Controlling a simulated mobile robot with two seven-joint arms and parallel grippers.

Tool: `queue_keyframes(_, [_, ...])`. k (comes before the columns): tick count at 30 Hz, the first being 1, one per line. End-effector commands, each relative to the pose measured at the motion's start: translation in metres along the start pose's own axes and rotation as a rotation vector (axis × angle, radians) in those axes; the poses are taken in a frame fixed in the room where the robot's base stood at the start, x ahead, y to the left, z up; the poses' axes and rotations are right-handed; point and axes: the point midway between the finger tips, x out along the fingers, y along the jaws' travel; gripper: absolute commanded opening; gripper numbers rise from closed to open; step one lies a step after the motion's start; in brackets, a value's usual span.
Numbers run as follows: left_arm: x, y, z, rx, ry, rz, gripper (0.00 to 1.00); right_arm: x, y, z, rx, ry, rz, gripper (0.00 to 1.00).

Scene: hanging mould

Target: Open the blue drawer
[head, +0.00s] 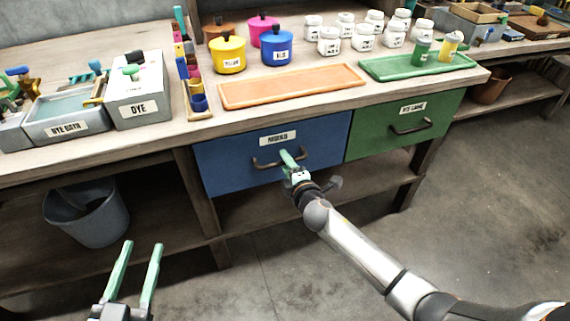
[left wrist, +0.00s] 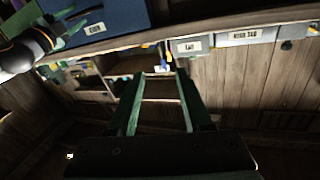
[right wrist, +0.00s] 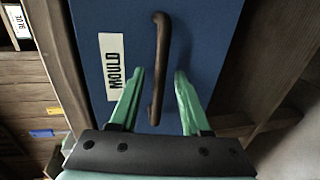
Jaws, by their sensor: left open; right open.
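The blue drawer (head: 225,168) is under the workbench, left of a green drawer, and looks closed. Its white label reads MOULD in the right wrist view. Its dark bar handle (head: 262,164) runs across the front; in the right wrist view the handle (right wrist: 160,60) stands upright in the picture. My right gripper (head: 291,158) is in front of the drawer at the handle, fingers open. In the right wrist view its fingertips (right wrist: 160,72) lie on either side of the handle's lower part; contact cannot be told. My left gripper (head: 143,245) is open and empty, low at the left, away from the drawer.
The green drawer (head: 370,131) has its own handle. On the bench stand an orange tray (head: 290,87), a green tray (head: 400,66), coloured pots (head: 228,55), white jars and a DYE box (head: 140,95). A grey bucket (head: 88,215) stands under the bench. The floor in front is clear.

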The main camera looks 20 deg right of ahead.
Motion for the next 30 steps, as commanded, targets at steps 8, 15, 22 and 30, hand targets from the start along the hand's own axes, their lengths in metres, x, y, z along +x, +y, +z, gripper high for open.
queue_keyframes(8, [0.001,-0.002,-0.018,0.023,0.074,-0.001,0.50,0.010,0.001,0.000,0.001,0.000,0.000,0.47])
queue_keyframes(15, [0.001,-0.002,-0.019,0.023,0.075,-0.001,0.50,0.009,0.001,0.000,0.001,0.000,0.000,0.46])
queue_keyframes(22, [0.001,-0.002,-0.019,0.023,0.075,-0.001,0.50,0.009,0.000,0.000,0.000,0.000,0.000,0.20])
queue_keyframes(30, [0.001,-0.002,-0.019,0.023,0.074,-0.001,0.50,0.009,0.000,0.000,0.000,0.000,0.000,0.00])
